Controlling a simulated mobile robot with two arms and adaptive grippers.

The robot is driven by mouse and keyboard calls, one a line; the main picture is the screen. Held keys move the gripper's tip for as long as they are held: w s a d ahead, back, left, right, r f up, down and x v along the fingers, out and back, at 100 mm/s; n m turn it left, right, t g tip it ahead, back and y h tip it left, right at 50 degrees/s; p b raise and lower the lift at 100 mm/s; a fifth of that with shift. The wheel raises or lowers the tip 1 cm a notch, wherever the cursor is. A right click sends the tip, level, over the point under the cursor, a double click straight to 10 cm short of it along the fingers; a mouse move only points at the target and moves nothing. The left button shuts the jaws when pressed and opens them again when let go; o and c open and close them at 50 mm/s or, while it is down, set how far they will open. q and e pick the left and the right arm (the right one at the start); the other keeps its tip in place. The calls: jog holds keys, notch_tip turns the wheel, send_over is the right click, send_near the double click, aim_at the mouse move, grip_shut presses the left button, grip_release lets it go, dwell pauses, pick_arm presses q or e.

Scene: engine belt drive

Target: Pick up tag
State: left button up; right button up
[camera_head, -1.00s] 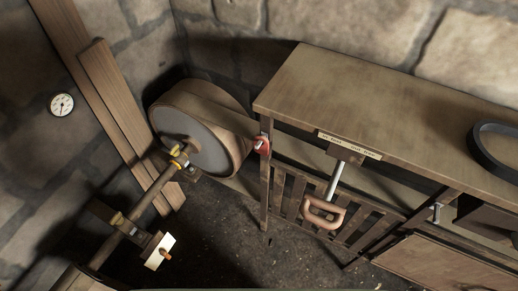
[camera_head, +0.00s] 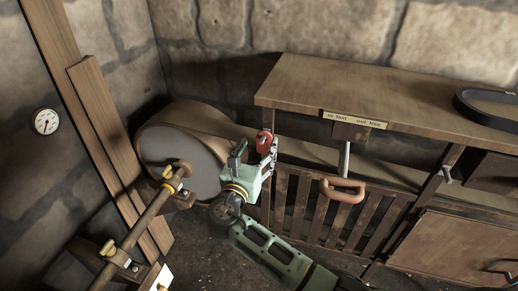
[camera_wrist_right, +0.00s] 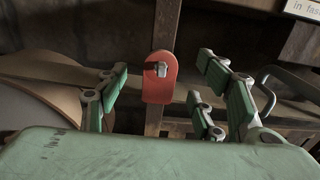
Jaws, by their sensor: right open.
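The red tag (camera_head: 264,141) hangs at the upper part of the bench's left front post. In the right wrist view the tag (camera_wrist_right: 158,92) is an upright rounded red plate on a small metal peg or bolt near its top. My right gripper (camera_head: 254,157) is open at the tag, with its fingers rising on either side of it. In the wrist view the green-padded fingers stand to the left and right of the tag, with visible gaps, and the tag lies between them. My left gripper is not in view.
A large drum (camera_head: 180,158) stands close left of my right gripper, with a shaft (camera_head: 143,221) in front. The bench top (camera_head: 370,88) overhangs to the right. A lever handle (camera_head: 342,193) and a slatted panel (camera_head: 335,222) sit below it.

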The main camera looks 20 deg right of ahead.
aim_at(261, 143)
jog(key=x, duration=0.2)
jog(key=shift+w+d, duration=0.15)
jog(key=shift+d, duration=0.15)
jog(key=x, duration=0.3)
jog(key=shift+w+p, duration=0.15)
jog(key=shift+p, duration=0.25)
jog(key=shift+w+d+f, duration=0.15)
jog(key=shift+w+d, duration=0.05)
jog(key=shift+w, duration=0.1)
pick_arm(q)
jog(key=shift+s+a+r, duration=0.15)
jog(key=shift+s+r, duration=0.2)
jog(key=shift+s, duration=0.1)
pick_arm(e)
jog(key=shift+c, duration=0.4)
jog(key=c, duration=1)
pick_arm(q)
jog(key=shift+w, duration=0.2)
